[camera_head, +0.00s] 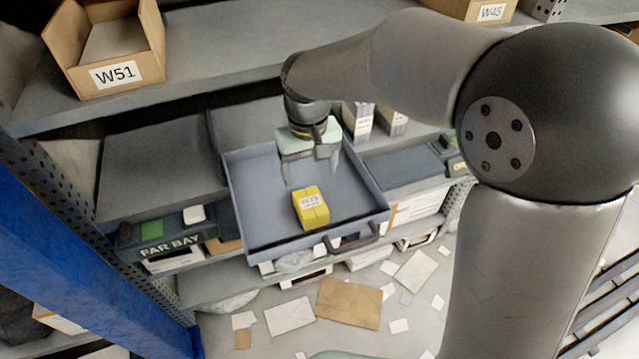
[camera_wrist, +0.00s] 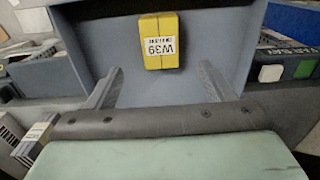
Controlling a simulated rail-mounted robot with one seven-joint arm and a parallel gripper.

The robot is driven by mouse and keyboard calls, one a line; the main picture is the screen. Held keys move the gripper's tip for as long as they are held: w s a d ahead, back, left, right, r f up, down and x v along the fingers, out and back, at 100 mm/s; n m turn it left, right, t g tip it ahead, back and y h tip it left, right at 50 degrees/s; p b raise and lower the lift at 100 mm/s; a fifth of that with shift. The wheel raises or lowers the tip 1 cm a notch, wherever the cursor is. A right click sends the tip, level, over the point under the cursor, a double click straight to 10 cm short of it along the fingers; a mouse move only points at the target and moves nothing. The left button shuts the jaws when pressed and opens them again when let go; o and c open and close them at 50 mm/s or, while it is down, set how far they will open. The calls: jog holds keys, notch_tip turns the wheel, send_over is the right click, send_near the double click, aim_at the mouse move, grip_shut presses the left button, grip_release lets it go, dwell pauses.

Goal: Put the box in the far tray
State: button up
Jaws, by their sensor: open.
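A yellow box (camera_head: 311,208) with a white label reading W39 lies in a pulled-out grey-blue tray (camera_head: 300,240), near its front wall. My gripper (camera_head: 311,177) is open and empty over the tray, behind the box and apart from it. In the wrist view the box (camera_wrist: 160,42) shows beyond the two spread fingertips, against the tray floor (camera_wrist: 215,50). A FAR BAY sign (camera_head: 168,248) is on the shelf edge left of the tray. I cannot tell which tray is the far tray.
The shelf above (camera_head: 230,60) carries an open cardboard bin (camera_head: 128,75) marked W51 and another (camera_head: 490,12) marked W45. White cartons (camera_head: 358,120) stand behind the tray at right. A blue upright (camera_head: 80,240) is at left. Papers and cardboard (camera_head: 348,303) litter the floor.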

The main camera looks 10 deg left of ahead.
jog(key=s+d+r+m, duration=0.2)
jog(key=s+d+m, duration=0.15)
jog(key=d, duration=1.05)
jog(key=s+d+f+m, duration=0.2)
jog(key=s+d+f, duration=0.1)
jog(key=s+d, duration=0.8)
jog(key=shift+s, duration=0.9)
jog(key=shift+d+m, duration=0.1)
jog(key=shift+m, duration=0.15)
